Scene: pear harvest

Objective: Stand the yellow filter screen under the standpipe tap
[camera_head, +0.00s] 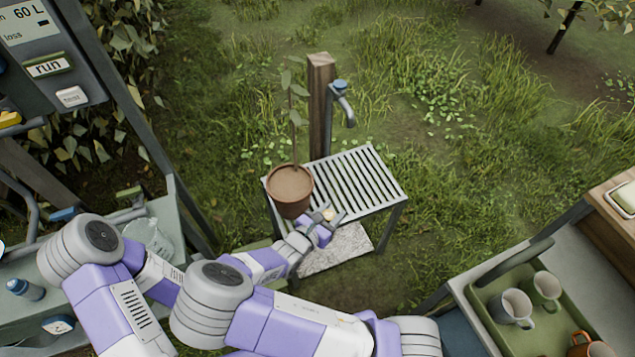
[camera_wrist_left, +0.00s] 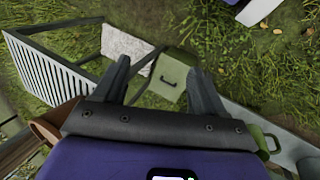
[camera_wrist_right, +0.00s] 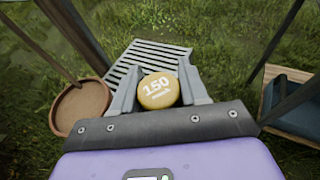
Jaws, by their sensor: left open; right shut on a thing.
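The yellow filter screen (camera_wrist_right: 158,90), a round disc marked 150, is held between the fingers of my right gripper (camera_wrist_right: 160,88). In the head view my right gripper (camera_head: 328,216) is at the near edge of the slatted metal stand (camera_head: 385,186), beside the potted plant; the screen (camera_head: 328,212) shows small there. The standpipe tap (camera_head: 345,108) is on a wooden post (camera_head: 320,100) behind the stand, its spout above the slats. My left gripper (camera_wrist_left: 162,80) is open with nothing between its fingers; in the head view it is hidden behind my arms.
A terracotta pot (camera_head: 290,190) with a tall plant stands on the stand's left end. A pale slab (camera_head: 338,248) lies below. A green tray (camera_head: 545,325) with mugs is at the lower right. A green box (camera_wrist_left: 170,75) lies beyond my left fingers. The stand's right part is clear.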

